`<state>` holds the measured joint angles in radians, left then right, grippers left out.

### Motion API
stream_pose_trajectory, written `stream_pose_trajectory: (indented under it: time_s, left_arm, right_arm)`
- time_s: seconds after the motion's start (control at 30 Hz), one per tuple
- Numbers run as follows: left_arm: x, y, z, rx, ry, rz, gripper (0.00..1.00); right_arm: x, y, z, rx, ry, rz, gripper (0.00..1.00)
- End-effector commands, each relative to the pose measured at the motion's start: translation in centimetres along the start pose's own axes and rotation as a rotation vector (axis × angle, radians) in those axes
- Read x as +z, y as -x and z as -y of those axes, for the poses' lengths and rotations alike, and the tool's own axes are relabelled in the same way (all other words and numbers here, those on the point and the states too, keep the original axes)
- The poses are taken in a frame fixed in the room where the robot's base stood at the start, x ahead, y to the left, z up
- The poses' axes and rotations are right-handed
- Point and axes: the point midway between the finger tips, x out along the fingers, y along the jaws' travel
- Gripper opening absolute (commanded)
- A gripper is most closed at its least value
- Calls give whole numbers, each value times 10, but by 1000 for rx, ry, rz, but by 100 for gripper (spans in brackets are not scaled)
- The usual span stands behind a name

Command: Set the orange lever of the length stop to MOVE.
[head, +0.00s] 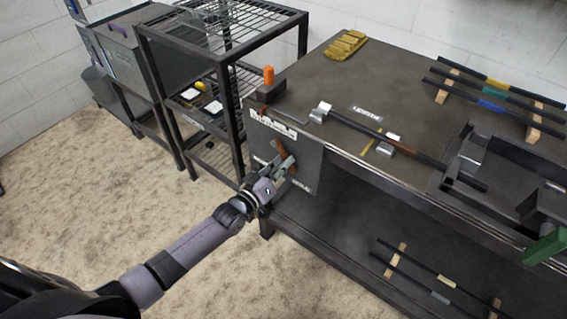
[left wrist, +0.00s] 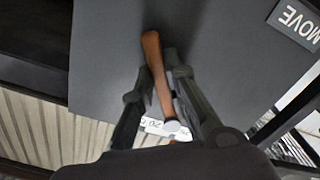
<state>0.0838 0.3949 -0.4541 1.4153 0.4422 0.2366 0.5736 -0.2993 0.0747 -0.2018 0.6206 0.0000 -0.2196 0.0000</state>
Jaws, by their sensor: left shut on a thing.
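The orange lever (head: 279,149) is on the grey front panel (head: 307,160) at the bench's near left corner. In the left wrist view the lever (left wrist: 153,55) runs lengthwise between my fingers, with a round pale pivot at its lower end. My left gripper (head: 284,166) is shut on the lever; its fingertips also show in the left wrist view (left wrist: 158,72). A MOVE label (left wrist: 298,20) is at that view's upper right, away from the lever. Another label (left wrist: 152,126) is partly hidden behind the fingers. My right gripper is not in view.
An upright orange knob (head: 268,74) stands on a dark block at the bench corner. A rod (head: 365,130) lies across metal supports on the bench (head: 330,70). A black wire rack (head: 225,95) stands close on the left. The floor in front is clear.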

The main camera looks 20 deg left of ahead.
Motion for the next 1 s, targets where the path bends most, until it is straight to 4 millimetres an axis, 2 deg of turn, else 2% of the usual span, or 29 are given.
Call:
stream_pose_trajectory:
  time_s: [0.13, 1.0]
  left_arm:
    - [0, 0, 0, 0, 0, 0, 0]
    - [0, 0, 4, -1, -47, 0, 0]
  right_arm:
    - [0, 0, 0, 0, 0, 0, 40]
    - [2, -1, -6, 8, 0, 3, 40]
